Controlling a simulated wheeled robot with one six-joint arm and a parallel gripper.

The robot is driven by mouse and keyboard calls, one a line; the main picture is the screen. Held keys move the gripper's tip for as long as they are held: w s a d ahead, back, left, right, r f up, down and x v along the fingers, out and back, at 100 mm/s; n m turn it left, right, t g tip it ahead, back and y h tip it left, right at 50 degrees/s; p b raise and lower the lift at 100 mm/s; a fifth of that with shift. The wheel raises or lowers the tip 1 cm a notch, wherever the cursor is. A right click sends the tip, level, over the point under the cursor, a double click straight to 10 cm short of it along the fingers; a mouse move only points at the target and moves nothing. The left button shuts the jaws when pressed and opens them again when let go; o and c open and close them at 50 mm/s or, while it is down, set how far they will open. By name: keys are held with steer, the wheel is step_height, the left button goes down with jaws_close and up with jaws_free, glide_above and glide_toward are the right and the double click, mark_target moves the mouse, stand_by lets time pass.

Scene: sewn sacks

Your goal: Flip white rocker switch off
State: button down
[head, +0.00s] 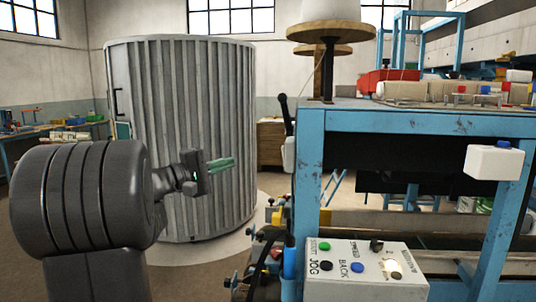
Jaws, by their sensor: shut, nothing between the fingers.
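A white control box (350,272) is fixed low on the front of the blue machine frame. On its face are a green button (325,246), blue buttons (357,267) and black knobs. A small bright white patch (390,264) near its right end may be the white rocker switch; it is too small to tell its shape or position. My gripper (222,163) has green fingers, is shut and empty, and points right in front of the grey ribbed cylinder. It is well up and left of the control box, touching nothing.
The blue frame (310,185) stands right of my gripper, with a black-handled lever (284,108) on its left edge. A white box with a blue button (494,161) hangs at right. The large grey cylinder (180,100) stands behind. Air between gripper and frame looks clear.

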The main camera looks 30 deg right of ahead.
stand_by(0.3)
steer(key=p, duration=0.2)
glide_toward(283, 156)
steer(key=w+d+r, duration=0.1)
steer(key=w+d, duration=0.2)
steer(key=w, duration=0.2)
steer(key=d, duration=0.1)
steer(key=s+d+p, duration=0.1)
steer(key=s+d, duration=0.1)
steer(key=shift+s+d+r, duration=0.2)
steer(key=shift+d+r, duration=0.1)
steer(key=shift+d, duration=0.1)
